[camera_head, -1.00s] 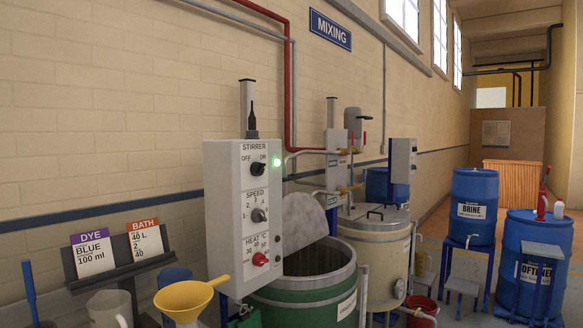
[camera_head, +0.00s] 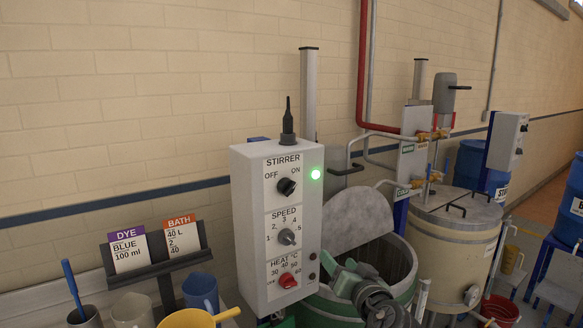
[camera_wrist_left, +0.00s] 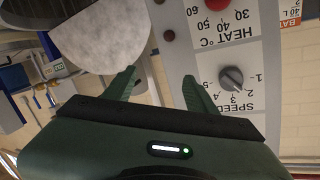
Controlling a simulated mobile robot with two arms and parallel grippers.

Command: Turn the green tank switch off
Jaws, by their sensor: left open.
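The control box (camera_head: 244,235) of the green tank (camera_head: 310,312) has a black STIRRER switch (camera_head: 286,187) at the top, seemingly turned towards ON. Below are the grey SPEED knob (camera_head: 287,237) and red HEAT knob (camera_head: 287,280). My left gripper (camera_head: 338,268) is open and empty, over the green tank, right of the box's lower part. In the left wrist view my open fingers (camera_wrist_left: 160,80) are beside the panel, with the SPEED knob (camera_wrist_left: 231,78) to their right. The STIRRER switch is outside that view. My right gripper is not in view.
A cream tank (camera_head: 455,235) with pipes stands to the right. The space in front of the STIRRER switch looks clear.

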